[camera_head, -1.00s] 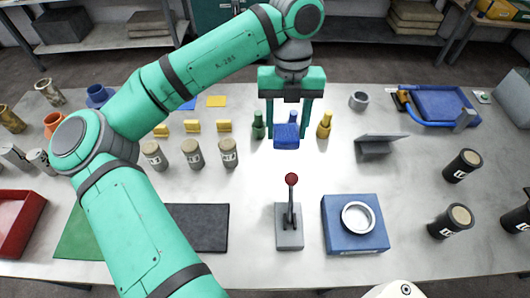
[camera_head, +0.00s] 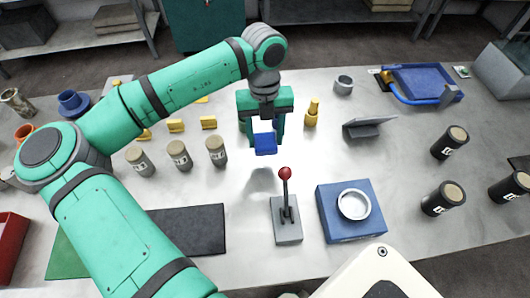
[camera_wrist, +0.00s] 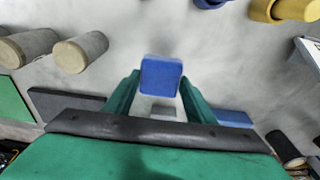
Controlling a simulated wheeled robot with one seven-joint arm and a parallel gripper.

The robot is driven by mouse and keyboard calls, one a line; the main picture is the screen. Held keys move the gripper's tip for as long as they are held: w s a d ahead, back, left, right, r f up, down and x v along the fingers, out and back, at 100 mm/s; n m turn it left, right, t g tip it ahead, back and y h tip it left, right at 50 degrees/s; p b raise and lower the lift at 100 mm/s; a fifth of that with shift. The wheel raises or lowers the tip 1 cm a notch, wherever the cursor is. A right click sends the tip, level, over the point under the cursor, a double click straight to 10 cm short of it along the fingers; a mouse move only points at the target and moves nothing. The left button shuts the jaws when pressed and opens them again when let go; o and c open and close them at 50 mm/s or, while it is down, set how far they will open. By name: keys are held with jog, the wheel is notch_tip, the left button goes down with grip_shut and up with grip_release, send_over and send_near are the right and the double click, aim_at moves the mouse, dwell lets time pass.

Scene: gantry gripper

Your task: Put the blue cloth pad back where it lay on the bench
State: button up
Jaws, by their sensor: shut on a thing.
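My gripper (camera_head: 264,141) is shut on the blue cloth pad (camera_head: 265,145), holding it above the grey bench (camera_head: 330,155). A soft shadow lies on the bench in front of it. In the wrist view the pad (camera_wrist: 161,76) sits between the two green fingers of my gripper (camera_wrist: 160,92), with bench surface beyond. In the head view my gripper hides part of the bench behind it. I cannot tell any mark for the pad's former place.
A red-knobbed lever (camera_head: 286,232) and a blue box with a white ring (camera_head: 349,226) stand in front. Capped grey cylinders (camera_head: 179,156) stand to the left, a yellow bottle (camera_head: 312,114) behind right. A dark mat (camera_head: 190,228) lies front left. Bench between gripper and lever is clear.

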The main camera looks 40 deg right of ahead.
aim_at(264, 139)
notch_tip(264, 139, down, 3)
jog(key=shift+w+f, duration=0.1)
jog(key=shift+w, duration=0.05)
jog(key=shift+f, duration=1.85)
jog(key=o, duration=1)
jog(key=shift+f, duration=0.15)
jog(key=r, duration=0.8)
jog(key=w+r, duration=0.1)
jog(key=r, duration=0.3)
jog(key=shift+d+r, duration=0.15)
jog(key=shift+d, duration=0.25)
